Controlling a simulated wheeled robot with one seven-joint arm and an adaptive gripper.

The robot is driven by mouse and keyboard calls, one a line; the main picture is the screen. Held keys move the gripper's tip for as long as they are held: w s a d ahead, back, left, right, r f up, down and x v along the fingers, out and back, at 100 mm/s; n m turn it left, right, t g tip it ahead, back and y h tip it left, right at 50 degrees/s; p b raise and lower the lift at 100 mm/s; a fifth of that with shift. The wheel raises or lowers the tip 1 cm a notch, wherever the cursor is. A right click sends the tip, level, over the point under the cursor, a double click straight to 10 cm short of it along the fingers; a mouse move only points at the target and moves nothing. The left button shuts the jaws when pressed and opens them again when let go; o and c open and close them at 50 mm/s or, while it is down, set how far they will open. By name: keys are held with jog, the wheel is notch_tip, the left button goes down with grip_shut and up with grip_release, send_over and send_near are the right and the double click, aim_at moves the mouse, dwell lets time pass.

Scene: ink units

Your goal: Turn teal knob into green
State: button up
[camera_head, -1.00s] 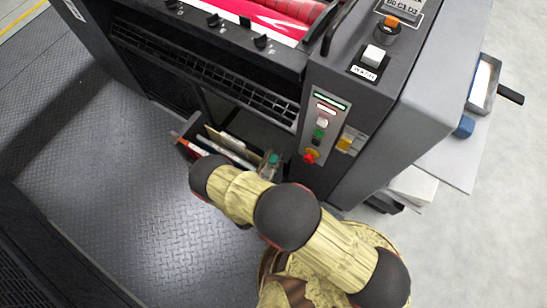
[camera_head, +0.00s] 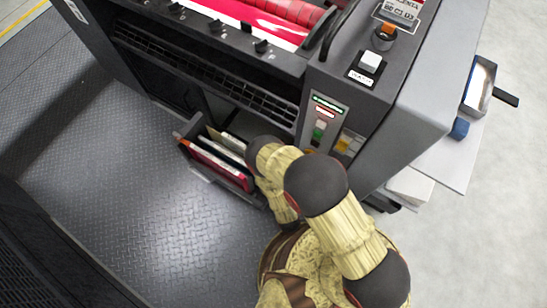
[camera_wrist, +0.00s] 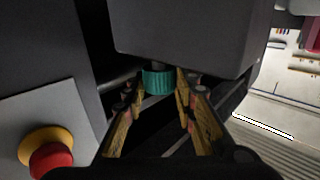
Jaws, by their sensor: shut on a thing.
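The teal knob (camera_wrist: 158,79) is a ribbed round cap below the underside of a dark grey housing, in the upper middle of the wrist view. My gripper (camera_wrist: 161,82) has its two fingers on either side of the knob and is shut on it. In the head view my arm hides both the knob and the gripper. I see no green zone or scale beside the knob.
A red emergency button (camera_wrist: 51,160) on a yellow base is at the lower left of the wrist view. In the head view, a control panel (camera_head: 323,118) and an open bin of folders (camera_head: 215,160) are close to my arm. Patterned floor (camera_head: 110,190) is clear at left.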

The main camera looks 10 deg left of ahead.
jog(key=shift+n+g+y, duration=0.4)
jog(key=shift+n+y, duration=0.2)
jog(key=shift+y, duration=0.2)
jog(key=shift+y+p, duration=0.3)
jog(key=o, duration=1.2)
jog(key=shift+c, duration=0.2)
jog(key=shift+r, duration=5)
